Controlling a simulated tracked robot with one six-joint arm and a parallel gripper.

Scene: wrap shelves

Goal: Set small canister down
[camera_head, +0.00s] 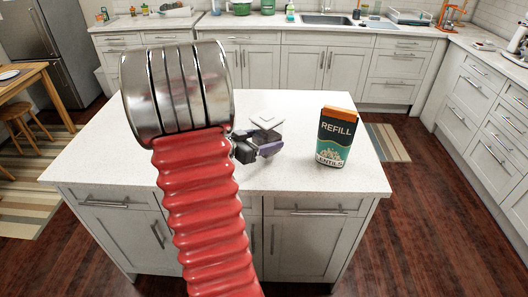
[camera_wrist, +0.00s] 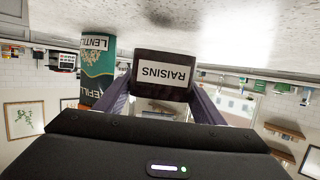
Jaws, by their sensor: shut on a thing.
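The small canister (camera_wrist: 163,58) is dark with a white label reading RAISINS. In the wrist view, which is upside down, it sits between the two purple fingers of my gripper (camera_wrist: 163,88). My gripper is shut on it. In the head view my gripper (camera_head: 258,146) is over the island countertop (camera_head: 310,120), near its middle, with my red and chrome arm in front at left. The canister is mostly hidden there among the dark gripper parts. I cannot tell whether its base touches the countertop.
A teal and orange lentils refill pack (camera_head: 335,137) stands on the island to the right; it also shows in the wrist view (camera_wrist: 97,65). A white square-topped item (camera_head: 266,119) is just behind my gripper. Free countertop lies between gripper and pack.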

